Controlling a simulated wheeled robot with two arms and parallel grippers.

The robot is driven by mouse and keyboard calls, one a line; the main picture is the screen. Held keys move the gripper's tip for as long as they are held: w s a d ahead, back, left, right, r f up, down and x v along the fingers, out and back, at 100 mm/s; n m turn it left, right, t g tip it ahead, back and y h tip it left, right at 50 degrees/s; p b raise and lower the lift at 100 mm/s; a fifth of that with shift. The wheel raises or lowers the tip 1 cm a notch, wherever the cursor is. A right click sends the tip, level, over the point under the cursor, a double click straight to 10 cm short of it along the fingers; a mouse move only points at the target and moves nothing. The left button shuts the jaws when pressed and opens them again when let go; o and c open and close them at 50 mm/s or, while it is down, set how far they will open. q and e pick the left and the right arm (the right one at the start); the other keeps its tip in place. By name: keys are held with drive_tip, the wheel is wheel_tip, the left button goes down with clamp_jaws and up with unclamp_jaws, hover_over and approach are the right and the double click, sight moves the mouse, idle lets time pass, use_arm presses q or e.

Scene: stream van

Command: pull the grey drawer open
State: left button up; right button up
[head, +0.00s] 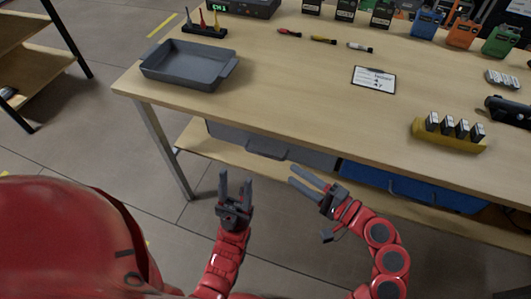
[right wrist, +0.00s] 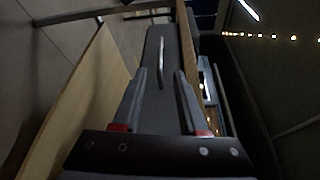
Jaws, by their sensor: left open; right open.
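The grey drawer (head: 315,156) sits under the workbench top, left of a blue drawer, and looks closed. Its grey handle (head: 268,149) juts from the front. In the right wrist view, a grey panel (right wrist: 172,45) with a pale bar lies ahead, in line with the gap between my fingers; I cannot tell for sure that it is the drawer. My right gripper (head: 292,174) is open and empty, in front of and below the handle, apart from it; its two fingers also show in the right wrist view (right wrist: 160,76). My left gripper (head: 235,174) is open and empty, left of the handle.
The wooden workbench top (head: 290,90) overhangs the drawers. A lower shelf (head: 195,139) runs beneath, and a leg (head: 167,150) stands at left. The blue drawer (head: 415,187) is at right. A grey tray (head: 190,64) stands on top. The floor left of the leg is clear.

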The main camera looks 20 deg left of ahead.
sight(265, 154)
drive_tip(key=x, duration=1.1)
drive_tip(key=shift+a, duration=0.15)
clamp_jaws()
idle(0.9)
